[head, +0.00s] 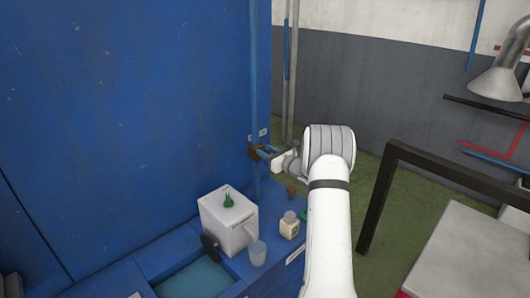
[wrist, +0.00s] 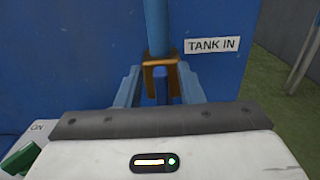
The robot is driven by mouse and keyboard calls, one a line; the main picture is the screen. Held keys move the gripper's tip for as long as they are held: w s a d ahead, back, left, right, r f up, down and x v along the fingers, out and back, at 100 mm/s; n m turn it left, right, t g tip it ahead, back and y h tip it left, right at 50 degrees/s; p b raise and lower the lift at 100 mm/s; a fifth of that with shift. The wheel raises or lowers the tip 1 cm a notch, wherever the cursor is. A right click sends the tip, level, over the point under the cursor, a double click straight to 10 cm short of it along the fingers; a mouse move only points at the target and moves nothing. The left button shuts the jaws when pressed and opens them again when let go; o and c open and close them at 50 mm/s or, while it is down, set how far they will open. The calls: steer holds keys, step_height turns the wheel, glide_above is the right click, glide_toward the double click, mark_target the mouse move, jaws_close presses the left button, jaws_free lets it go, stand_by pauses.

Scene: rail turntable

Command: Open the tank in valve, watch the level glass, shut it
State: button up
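The tank in valve (wrist: 161,62) is a brass-orange fitting on a blue vertical pipe (wrist: 157,22), beside a white TANK IN label (wrist: 212,45). A narrow blue lever (wrist: 162,88) shows below it. My gripper (wrist: 160,80) has its two blue fingers apart, one on each side of the valve and lever. Gaps show between the fingers and the lever. In the head view my gripper (head: 264,152) reaches left to the valve (head: 253,151) at the blue wall's edge. I cannot make out a level glass in either view.
On the blue bench below stand a white box (head: 222,221) with a green knob, a pale cup (head: 257,253) and a small labelled jar (head: 289,226). A basin (head: 193,281) lies at the front. A dark frame (head: 378,200) and grey table (head: 478,258) stand right of my arm.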

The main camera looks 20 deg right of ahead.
steer(key=shift+c, duration=0.4)
jaws_close()
steer(key=shift+f, duration=0.1)
steer(key=b, duration=0.2)
steer(key=shift+f+n+b, duration=0.25)
steer(key=shift+n+b, duration=0.1)
steer(key=shift+n, duration=0.05)
steer(key=n+b, duration=0.2)
steer(key=b, duration=0.4)
steer(key=a+n+b, duration=0.1)
steer(key=n+b, duration=0.1)
steer(key=b, duration=0.3)
steer(key=shift+s+b, duration=0.2)
steer(key=shift+b, duration=0.15)
steer(key=shift+a+r, duration=0.1)
